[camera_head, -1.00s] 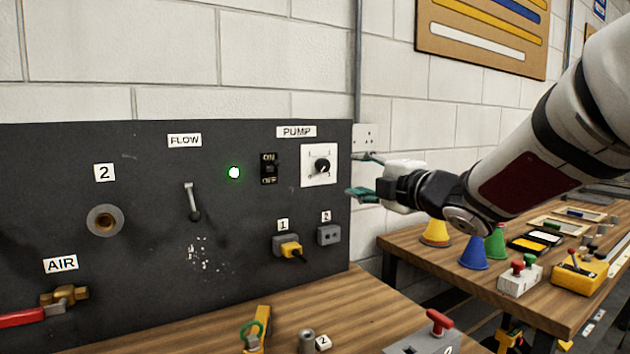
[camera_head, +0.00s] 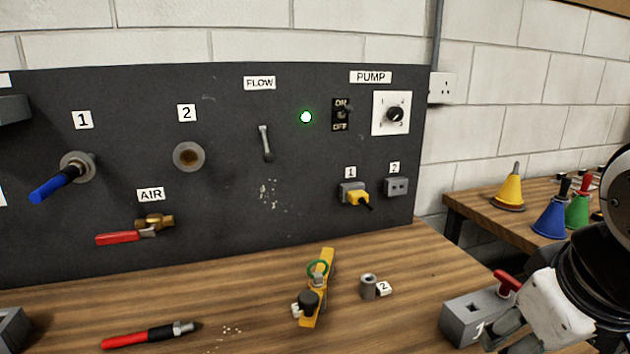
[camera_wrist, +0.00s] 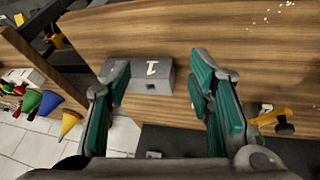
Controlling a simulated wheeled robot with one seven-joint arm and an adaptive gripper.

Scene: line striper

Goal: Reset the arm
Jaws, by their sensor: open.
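My gripper (camera_wrist: 158,65) is open and empty, with its two green-padded fingers apart in the wrist view. A grey box labelled 1 (camera_wrist: 140,72) on the wooden bench shows between and beyond the fingers. In the head view my gripper (camera_head: 505,335) is at the lower right, its fingers partly cut off by the bottom edge. There it overlaps the near side of the grey box with a red lever (camera_head: 468,312). I cannot tell whether the gripper touches the box.
The black panel (camera_head: 225,225) stands behind the bench, with a lit green light (camera_head: 306,117), a pump dial (camera_head: 394,114) and a red-handled air valve (camera_head: 120,238). A yellow tool (camera_head: 326,270), a small grey cylinder (camera_head: 369,287) and a red-handled tool (camera_head: 140,338) lie on the bench. Coloured cones (camera_head: 552,218) stand on the right table.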

